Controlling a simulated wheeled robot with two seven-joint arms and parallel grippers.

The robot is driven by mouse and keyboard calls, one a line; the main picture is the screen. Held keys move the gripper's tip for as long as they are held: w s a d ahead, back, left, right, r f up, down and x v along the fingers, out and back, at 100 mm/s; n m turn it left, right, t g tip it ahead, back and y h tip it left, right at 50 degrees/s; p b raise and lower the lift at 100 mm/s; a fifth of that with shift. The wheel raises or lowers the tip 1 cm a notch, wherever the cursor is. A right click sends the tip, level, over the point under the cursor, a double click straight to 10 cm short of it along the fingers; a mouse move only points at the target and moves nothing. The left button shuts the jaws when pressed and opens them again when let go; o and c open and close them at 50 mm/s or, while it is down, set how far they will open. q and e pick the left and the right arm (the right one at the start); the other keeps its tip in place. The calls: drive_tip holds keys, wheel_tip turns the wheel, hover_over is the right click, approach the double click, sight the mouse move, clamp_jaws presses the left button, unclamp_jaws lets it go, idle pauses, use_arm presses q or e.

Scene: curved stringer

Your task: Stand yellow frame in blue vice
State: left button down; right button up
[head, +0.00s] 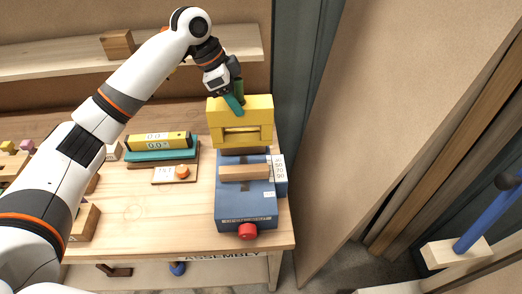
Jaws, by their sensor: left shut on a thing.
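The yellow frame (258,107) is at the back end of the blue vice (246,207), above its rear part. My left gripper (235,103) is shut on the yellow frame at its upper left edge. The frame hides part of the vice behind and below it, and I cannot tell whether it touches the vice. The vice has a wooden bar (244,172) across it and a red knob (247,231) at its front. My right gripper is not in view.
Left of the vice lie a yellow level (158,142) on a teal block and a small board (175,174) with an orange knob. A wooden shelf (70,58) runs along the back. A brown panel (370,120) stands right of the bench. The front middle of the bench is clear.

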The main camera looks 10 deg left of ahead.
use_arm(q)
drive_tip(key=p, duration=0.2)
hover_over(242, 135)
drive_tip(key=a, duration=0.1)
wheel_tip(242, 135, down, 5)
drive_tip(key=shift+f, duration=0.15)
wheel_tip(242, 135, down, 3)
drive_tip(key=shift+s+f+p, duration=0.1)
drive_tip(key=shift+f+p, duration=0.1)
drive_tip(key=shift+p, duration=0.25)
drive_tip(key=shift+f, duration=0.45)
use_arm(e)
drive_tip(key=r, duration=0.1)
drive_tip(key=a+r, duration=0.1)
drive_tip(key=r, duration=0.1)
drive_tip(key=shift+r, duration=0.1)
use_arm(q)
drive_tip(key=shift+f, duration=0.15)
drive_tip(key=c, duration=0.6)
unclamp_jaws()
drive_tip(key=b+v, duration=0.3)
drive_tip(key=v, duration=0.9)
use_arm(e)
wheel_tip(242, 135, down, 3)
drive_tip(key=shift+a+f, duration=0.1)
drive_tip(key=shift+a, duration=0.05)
